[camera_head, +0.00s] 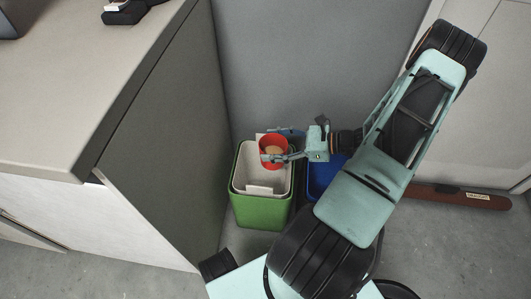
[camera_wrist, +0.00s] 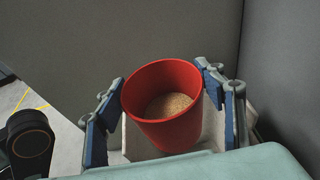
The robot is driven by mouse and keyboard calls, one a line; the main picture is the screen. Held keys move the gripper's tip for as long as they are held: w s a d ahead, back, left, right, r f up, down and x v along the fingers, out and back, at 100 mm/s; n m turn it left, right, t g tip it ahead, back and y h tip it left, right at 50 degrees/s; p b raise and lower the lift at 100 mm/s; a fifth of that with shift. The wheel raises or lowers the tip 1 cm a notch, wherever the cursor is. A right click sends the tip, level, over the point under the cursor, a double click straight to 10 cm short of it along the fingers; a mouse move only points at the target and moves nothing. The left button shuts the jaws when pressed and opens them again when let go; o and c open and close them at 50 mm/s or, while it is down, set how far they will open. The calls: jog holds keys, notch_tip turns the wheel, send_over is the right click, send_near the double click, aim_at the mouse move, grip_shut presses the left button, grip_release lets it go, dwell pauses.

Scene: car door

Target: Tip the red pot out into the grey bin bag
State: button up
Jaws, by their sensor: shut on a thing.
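The red pot (camera_head: 265,146) is held over the back part of the green bin (camera_head: 262,212) in the head view. The bin is lined with a pale grey bag (camera_head: 239,180). In the wrist view the red pot (camera_wrist: 172,133) stands nearly upright, its open mouth showing tan, grainy contents (camera_wrist: 168,105) inside. My gripper (camera_head: 277,157) is shut on the pot, with a finger on either side of it in the wrist view (camera_wrist: 160,85). Part of the pale bag (camera_wrist: 137,142) shows below the pot there; most of it is hidden.
A blue bin (camera_head: 322,175) stands just right of the green bin, partly behind my arm. A tall dark panel (camera_head: 165,140) and a counter (camera_head: 75,75) are at the left. A grey wall (camera_head: 300,60) is close behind. A reddish-brown bar (camera_head: 455,197) lies at the right.

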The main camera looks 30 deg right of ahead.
jog(key=shift+f, duration=0.4)
jog(key=shift+a+f+m+g+h, duration=0.1)
jog(key=shift+f+m+g+h, duration=0.3)
jog(key=shift+f+g+h, duration=0.55)
jog(key=shift+w+g+h, duration=0.15)
jog(key=shift+g+h, duration=0.2)
jog(key=shift+g, duration=0.4)
jog(key=shift+m+g+p, duration=0.3)
jog(key=shift+g+p, duration=0.1)
jog(key=shift+p, duration=0.05)
jog(key=shift+f+g+h+p, duration=0.1)
jog(key=shift+g+h+p, duration=0.2)
jog(key=shift+h+p, duration=0.15)
jog(key=shift+w+a+f+m+g+h+p, duration=0.15)
jog(key=shift+g+h+p, duration=0.3)
jog(key=shift+p, duration=0.6)
jog(key=shift+d+f+m+g+h+p, duration=0.15)
jog(key=shift+m+g+h+p, duration=0.1)
jog(key=shift+g+p, duration=0.6)
jog(key=shift+w+a+f+m+g+h+p, duration=0.25)
jog(key=shift+f+g+h+p, duration=0.35)
jog(key=shift+p, duration=1)
